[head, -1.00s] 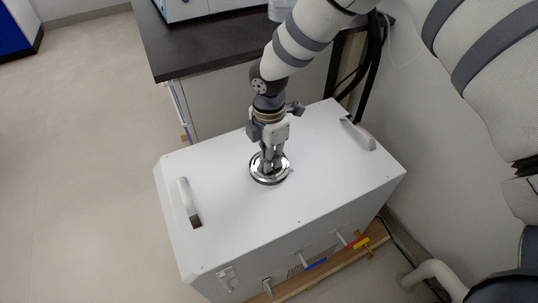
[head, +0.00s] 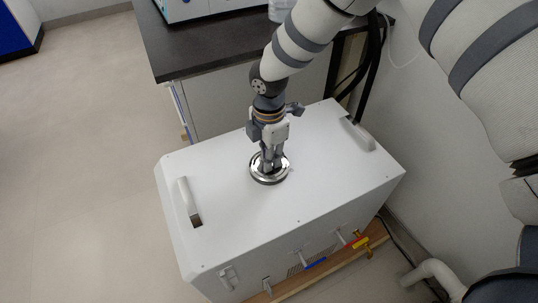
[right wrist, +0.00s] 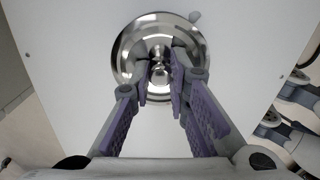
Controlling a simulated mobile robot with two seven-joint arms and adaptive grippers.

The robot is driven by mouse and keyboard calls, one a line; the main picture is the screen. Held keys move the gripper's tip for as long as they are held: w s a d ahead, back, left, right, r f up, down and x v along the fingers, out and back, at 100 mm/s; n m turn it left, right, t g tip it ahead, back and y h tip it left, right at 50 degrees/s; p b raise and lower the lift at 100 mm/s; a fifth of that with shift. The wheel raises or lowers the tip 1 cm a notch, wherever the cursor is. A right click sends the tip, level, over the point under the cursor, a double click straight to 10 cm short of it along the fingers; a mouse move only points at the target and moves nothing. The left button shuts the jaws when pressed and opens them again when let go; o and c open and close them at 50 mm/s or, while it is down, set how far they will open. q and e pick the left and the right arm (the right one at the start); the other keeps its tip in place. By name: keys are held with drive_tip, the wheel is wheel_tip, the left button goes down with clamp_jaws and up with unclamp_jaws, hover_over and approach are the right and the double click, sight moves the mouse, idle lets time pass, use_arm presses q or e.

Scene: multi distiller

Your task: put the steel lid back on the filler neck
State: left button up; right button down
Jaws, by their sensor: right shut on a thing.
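The round steel lid (head: 262,179) is at the middle of the white distiller's top (head: 230,200). In the right wrist view the shiny lid (right wrist: 130,60) shows with its knob (right wrist: 159,74) between the purple-padded fingers. My right gripper (head: 270,165) points straight down and is shut on the lid's knob; the fingers also show in the right wrist view (right wrist: 160,80). The filler neck is hidden beneath the lid, and I cannot tell whether the lid is fully seated on it. My left gripper is not in view.
The white box has a handle (head: 186,200) on the left and another (head: 357,134) on the right. A dark-topped bench (head: 200,45) stands behind, and a wall is on the right.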

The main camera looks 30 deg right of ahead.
drive_tip(key=shift+f, duration=0.7)
drive_tip(key=c, duration=1.5)
unclamp_jaws()
drive_tip(key=shift+o, duration=0.2)
wheel_tip(320, 180, up, 12)
